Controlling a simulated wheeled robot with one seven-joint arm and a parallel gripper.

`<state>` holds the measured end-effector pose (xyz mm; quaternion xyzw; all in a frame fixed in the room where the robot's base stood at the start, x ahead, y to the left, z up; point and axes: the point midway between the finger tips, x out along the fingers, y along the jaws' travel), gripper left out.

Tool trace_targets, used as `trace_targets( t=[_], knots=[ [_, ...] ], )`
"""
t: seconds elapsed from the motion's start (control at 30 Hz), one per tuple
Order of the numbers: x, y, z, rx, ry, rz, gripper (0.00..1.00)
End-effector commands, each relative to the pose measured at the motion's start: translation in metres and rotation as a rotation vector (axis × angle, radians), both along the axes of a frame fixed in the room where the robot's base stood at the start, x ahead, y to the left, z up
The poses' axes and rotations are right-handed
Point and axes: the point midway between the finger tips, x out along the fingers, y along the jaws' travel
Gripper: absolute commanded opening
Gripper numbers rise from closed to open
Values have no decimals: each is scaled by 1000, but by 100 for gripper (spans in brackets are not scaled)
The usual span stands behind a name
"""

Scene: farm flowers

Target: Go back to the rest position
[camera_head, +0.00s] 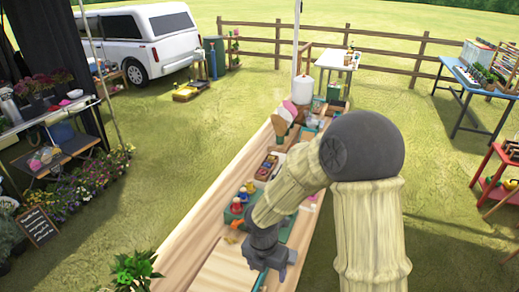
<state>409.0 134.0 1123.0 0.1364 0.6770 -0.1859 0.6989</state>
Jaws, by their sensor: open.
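My arm reaches in from the lower right and bends down over the long wooden table (190,262). My gripper (268,268) is dark grey and points down close above the near part of the tabletop. It looks open, and I see nothing held in it. The fingertips are small and partly merge with dark shapes behind them. My arm hides part of the table's right side.
Small colourful bottles (240,197) and a compartment box (267,167) stand on the table beside my arm. A green plant (135,268) is at its near left. A blue table (470,85) and red shelf (492,185) stand right. Grass lies between.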

Motion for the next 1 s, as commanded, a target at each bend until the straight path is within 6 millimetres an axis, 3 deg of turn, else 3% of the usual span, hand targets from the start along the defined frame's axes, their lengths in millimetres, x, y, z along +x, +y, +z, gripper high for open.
trace_targets(
  t=[0.3,0.8,1.0],
  knots=[
    [-15,-54,22,42,-102,-882,71],
    [-52,-120,51,264,-192,-2290,71],
    [-61,-133,56,346,-172,-2635,71]
  ],
)
